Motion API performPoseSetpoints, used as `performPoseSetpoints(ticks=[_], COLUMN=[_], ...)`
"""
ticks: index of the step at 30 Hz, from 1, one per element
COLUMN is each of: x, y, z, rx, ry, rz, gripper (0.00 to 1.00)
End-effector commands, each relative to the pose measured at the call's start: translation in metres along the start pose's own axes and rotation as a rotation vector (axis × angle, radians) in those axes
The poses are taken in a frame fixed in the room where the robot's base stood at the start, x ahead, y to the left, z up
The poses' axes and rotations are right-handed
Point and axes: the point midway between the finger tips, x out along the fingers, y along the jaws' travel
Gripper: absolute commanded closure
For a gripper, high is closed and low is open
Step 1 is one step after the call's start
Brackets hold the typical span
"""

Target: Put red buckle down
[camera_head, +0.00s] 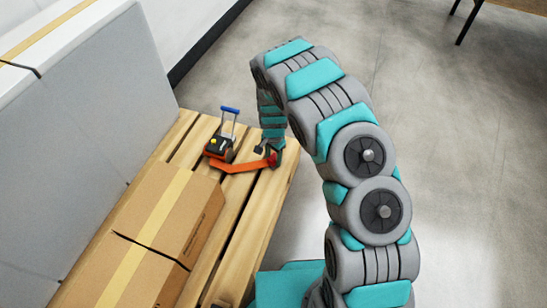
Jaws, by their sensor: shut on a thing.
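The red buckle (243,167) is an orange-red bar at the far end of the wooden pallet. Its right end is at my gripper (268,154), which is dark and small in the view. My gripper is shut on this end, and the fingertips are hard to make out. The bar's left end is beside a small device (219,149) with a blue-topped upright handle, a yellow spot and red and black parts. I cannot tell whether the bar touches the device or the pallet.
The wooden pallet (236,240) has bare slats right of the taped cardboard boxes (155,222). A tall grey-white block (85,120) stands along the left. Open concrete floor (460,150) lies to the right. Table legs (468,22) show at the top right.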

Motion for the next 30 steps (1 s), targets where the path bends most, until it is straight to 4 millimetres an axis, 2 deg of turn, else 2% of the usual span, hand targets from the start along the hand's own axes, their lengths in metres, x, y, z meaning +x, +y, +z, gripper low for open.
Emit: performPoseSetpoints(ticks=[1,2,9,22,30], x=[0.002,0.002,0.002,-0.005,-0.038], y=[0.000,0.000,0.000,-0.001,-0.001], z=[0.000,0.000,0.000,-0.001,-0.001], rx=[0.000,0.000,0.000,0.000,0.000], ry=[-0.001,0.000,0.000,0.001,0.001], rz=[0.001,0.000,0.000,-0.001,-0.001], gripper=[1.00,0.49,0.22,0.21,0.21])
